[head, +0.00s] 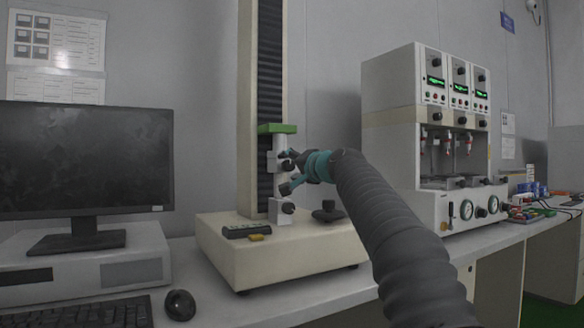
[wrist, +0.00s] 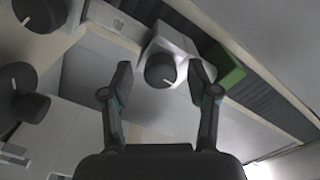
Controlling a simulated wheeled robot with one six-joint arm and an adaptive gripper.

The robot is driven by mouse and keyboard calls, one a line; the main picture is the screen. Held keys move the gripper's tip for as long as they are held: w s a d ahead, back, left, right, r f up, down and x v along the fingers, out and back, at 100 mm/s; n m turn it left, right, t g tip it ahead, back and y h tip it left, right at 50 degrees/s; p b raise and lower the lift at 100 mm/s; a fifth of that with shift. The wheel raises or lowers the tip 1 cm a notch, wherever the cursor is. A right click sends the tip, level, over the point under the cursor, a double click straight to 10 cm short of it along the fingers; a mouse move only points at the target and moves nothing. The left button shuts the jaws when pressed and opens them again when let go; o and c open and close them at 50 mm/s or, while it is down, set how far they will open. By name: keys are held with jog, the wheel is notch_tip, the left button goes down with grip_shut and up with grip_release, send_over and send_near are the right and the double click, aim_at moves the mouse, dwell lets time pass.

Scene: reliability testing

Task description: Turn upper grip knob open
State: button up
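The upper grip (head: 280,146) is a light grey block under a green block (head: 277,129) on the testing machine's column. Its black upper grip knob (head: 287,165) is partly hidden by my gripper in the head view. In the wrist view the knob (wrist: 160,70) is round and dark with a white line on its face. My gripper (head: 288,171) is at the upper grip. Its fingers (wrist: 162,80) are open, one on each side of the knob, with visible gaps; I cannot tell their depth relative to it.
The lower grip knob (head: 288,208) is below, and a black knob (head: 328,212) stands on the machine's base (head: 290,262). A monitor (head: 85,160) is at left. A white instrument cabinet (head: 390,100) is at right. The machine's tall column (head: 247,90) rises behind the grips.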

jog(key=v, duration=1.2)
dwell(0.4)
